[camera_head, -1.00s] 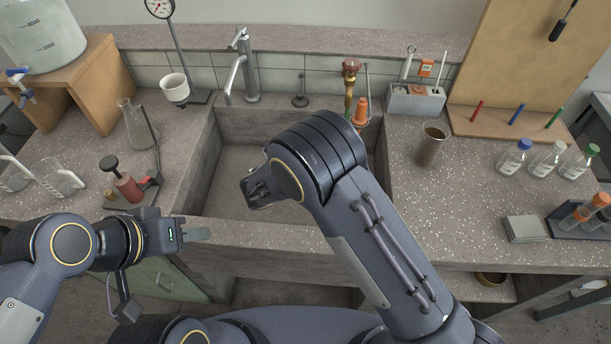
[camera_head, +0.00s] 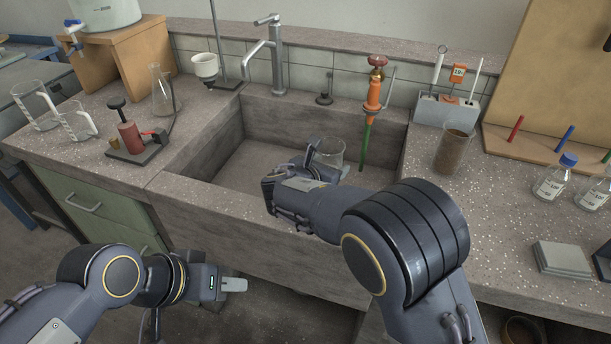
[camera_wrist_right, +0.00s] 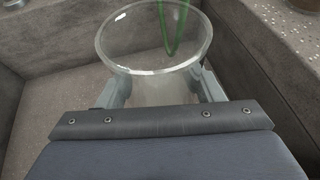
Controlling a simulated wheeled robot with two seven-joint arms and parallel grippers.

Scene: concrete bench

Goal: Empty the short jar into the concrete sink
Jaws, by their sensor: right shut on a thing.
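The short jar is a clear glass vessel (camera_head: 330,151) held over the sink in the head view. In the right wrist view the jar (camera_wrist_right: 150,62) shows its round open rim toward the camera. Its glass looks clear, and I see no coloured contents. My right gripper (camera_wrist_right: 158,92) is shut on it, one grey finger on each side; in the head view the right gripper (camera_head: 322,166) partly hides it. The concrete sink (camera_head: 190,150) has thick grey walls. My left gripper (camera_head: 232,284) is low in front of the bench, away from the jar; its finger gap does not show.
A chrome faucet (camera_head: 278,68) and an orange-red tap (camera_head: 374,90) with a green hose (camera_head: 366,143) stand at the sink's back. A beaker of brown stuff (camera_head: 453,153) stands right of the sink.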

